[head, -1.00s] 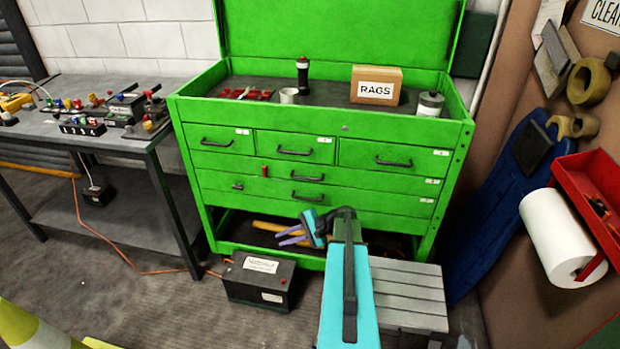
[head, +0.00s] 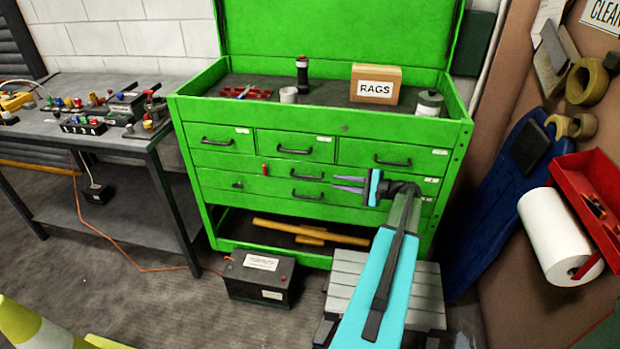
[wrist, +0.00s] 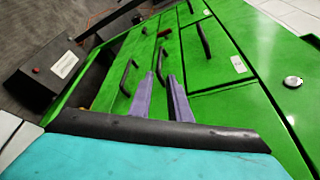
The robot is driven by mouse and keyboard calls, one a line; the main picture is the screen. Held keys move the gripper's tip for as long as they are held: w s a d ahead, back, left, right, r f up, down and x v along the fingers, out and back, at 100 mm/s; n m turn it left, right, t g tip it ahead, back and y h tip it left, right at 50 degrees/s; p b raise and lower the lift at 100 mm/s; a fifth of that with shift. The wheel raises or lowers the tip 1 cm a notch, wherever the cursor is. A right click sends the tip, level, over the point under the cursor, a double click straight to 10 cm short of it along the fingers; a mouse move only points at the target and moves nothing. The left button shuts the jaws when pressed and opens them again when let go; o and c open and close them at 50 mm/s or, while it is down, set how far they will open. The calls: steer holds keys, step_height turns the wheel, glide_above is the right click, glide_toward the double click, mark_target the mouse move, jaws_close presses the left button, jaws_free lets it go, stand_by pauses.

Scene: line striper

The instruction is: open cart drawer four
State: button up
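The green tool cart (head: 320,120) has a top row of three drawers and two wide drawers below. The upper wide drawer's dark handle (head: 307,176) also shows in the wrist view (wrist: 161,62). The lower wide drawer's handle (head: 307,195) is just beneath; all drawers look shut. The number tags are too small to read. My gripper (head: 338,184) is open and empty at the cart's front, right of these handles in the head view. In the wrist view its two purple fingers (wrist: 160,76) point at the upper wide handle, which lies just beyond the gap between their tips.
A grey slatted step (head: 345,285) and a black battery box (head: 258,277) stand before the cart. A workbench (head: 110,140) is at left. A red holder (head: 585,205) with a paper roll (head: 560,237) is at right. A rags box (head: 376,84) sits on top.

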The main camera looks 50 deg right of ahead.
mark_target(309, 177)
steer(key=shift+w, duration=0.1)
steer(key=p+x, duration=0.3)
steer(key=x, duration=1)
steer(key=shift+w+f, duration=0.2)
steer(key=shift+w, duration=0.1)
jaws_close()
